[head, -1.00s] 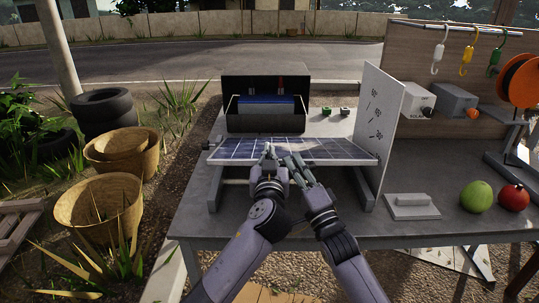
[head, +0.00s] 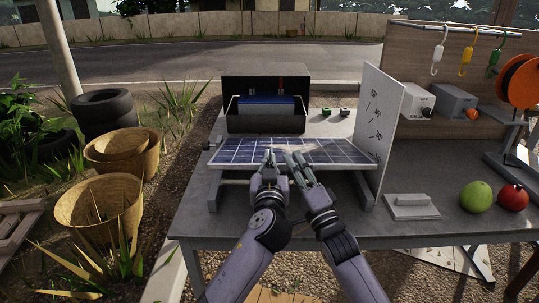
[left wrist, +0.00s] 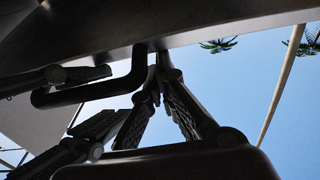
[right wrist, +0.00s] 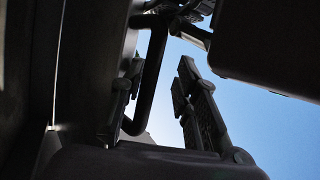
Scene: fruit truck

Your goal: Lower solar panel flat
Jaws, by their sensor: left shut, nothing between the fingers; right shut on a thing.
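The blue gridded solar panel (head: 235,152) spans its grey stand on the table, its face showing as a shallow band. It looks close to flat; I cannot tell its exact tilt. My left gripper (head: 267,157) is at its near edge, left of my right gripper (head: 297,160), which is close beside it. In the left wrist view, the left fingers (left wrist: 158,85) come together at their tips beside a dark bent handle (left wrist: 100,94), with nothing between them. In the right wrist view, the right gripper (right wrist: 155,98) is around the dark handle bar (right wrist: 152,75).
An open black box (head: 265,123) stands behind the panel. A white board (head: 378,110) stands upright close to the panel's right end. A grey trowel-like block (head: 411,207), a green fruit (head: 475,197) and a red fruit (head: 513,197) lie to the right.

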